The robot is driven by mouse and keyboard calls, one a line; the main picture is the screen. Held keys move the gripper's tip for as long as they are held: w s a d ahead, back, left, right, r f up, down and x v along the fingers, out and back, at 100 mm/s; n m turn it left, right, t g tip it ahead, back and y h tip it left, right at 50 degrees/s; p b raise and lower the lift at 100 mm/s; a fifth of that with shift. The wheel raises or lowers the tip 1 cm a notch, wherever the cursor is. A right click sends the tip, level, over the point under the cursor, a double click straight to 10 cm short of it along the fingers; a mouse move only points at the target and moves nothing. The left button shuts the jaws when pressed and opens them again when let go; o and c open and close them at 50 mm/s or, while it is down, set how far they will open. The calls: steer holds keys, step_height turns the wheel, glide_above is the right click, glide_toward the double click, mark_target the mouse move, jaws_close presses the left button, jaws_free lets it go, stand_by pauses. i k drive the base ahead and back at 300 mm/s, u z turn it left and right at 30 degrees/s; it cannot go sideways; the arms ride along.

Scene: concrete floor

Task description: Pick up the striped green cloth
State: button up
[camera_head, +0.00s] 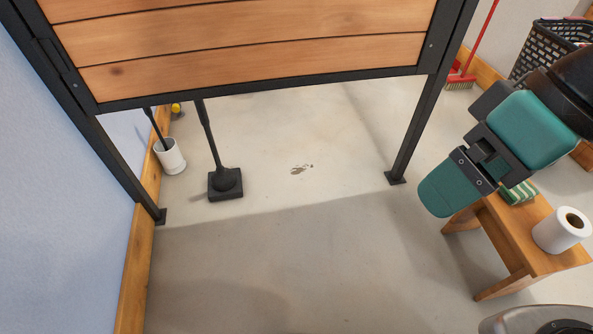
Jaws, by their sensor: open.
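The striped green cloth (517,192) lies on a small wooden stool (545,250) at the right. Only part of the cloth shows; my gripper and arm hide some of it. My gripper (450,190) hangs up and to the left of the cloth, with its teal finger pointing down and left. It is open, and nothing shows between its fingers. I cannot tell from this view how far above the cloth it is.
A white paper roll (562,230) stands on the stool, right of the cloth. A wooden table (250,50) with black legs fills the upper middle. A black basket (548,48) and a red broom (462,78) are at back right. The floor (300,260) in front is clear.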

mark_target(524, 191)
steer(key=z, duration=0.3)
steer(key=k, duration=0.5)
steer(key=z, duration=1.3)
steer(key=i, duration=0.75)
steer(key=u, duration=0.5)
steer(key=i, duration=0.5)
steer(key=u, duration=0.5)
